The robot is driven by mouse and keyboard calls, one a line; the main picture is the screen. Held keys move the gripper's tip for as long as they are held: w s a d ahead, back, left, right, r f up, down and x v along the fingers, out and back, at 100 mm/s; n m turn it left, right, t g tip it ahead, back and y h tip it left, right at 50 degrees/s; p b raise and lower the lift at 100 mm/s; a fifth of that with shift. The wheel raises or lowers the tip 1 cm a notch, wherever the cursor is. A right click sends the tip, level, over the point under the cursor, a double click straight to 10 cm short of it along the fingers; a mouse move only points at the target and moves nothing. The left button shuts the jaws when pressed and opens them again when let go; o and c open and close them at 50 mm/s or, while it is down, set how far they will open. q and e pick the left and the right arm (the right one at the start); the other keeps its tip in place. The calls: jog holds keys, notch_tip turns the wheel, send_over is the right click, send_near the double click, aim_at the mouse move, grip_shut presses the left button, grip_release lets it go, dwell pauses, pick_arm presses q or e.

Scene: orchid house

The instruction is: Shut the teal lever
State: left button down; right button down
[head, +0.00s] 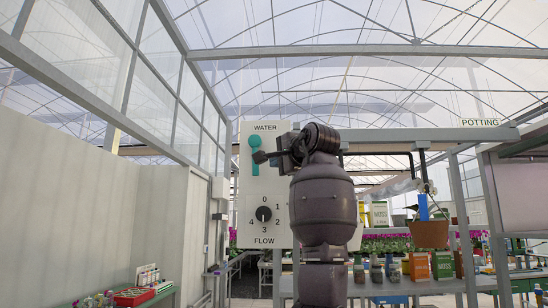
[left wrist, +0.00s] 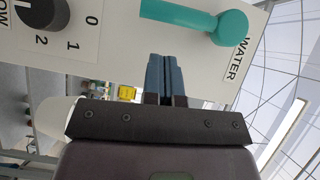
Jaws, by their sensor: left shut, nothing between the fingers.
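The teal lever (head: 254,155) is on a white panel (head: 283,185) under the word WATER. Its round pivot is at the top and its handle points down. My left gripper (head: 262,157) is just right of the handle in the head view and hides a little of the panel. My right gripper is not in view.
A black FLOW dial (head: 263,214) with numbers sits below the lever on the same panel. A pale wall (head: 90,210) stands at the left. A potting bench (head: 420,286) with bottles and boxes stands at the right, under a hanging terracotta pot (head: 429,234).

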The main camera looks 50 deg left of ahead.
pick_arm(q)
jog(key=s+d+b, duration=0.1)
jog(key=d+b, duration=0.1)
jog(key=d, duration=0.8)
jog(key=shift+r, duration=0.15)
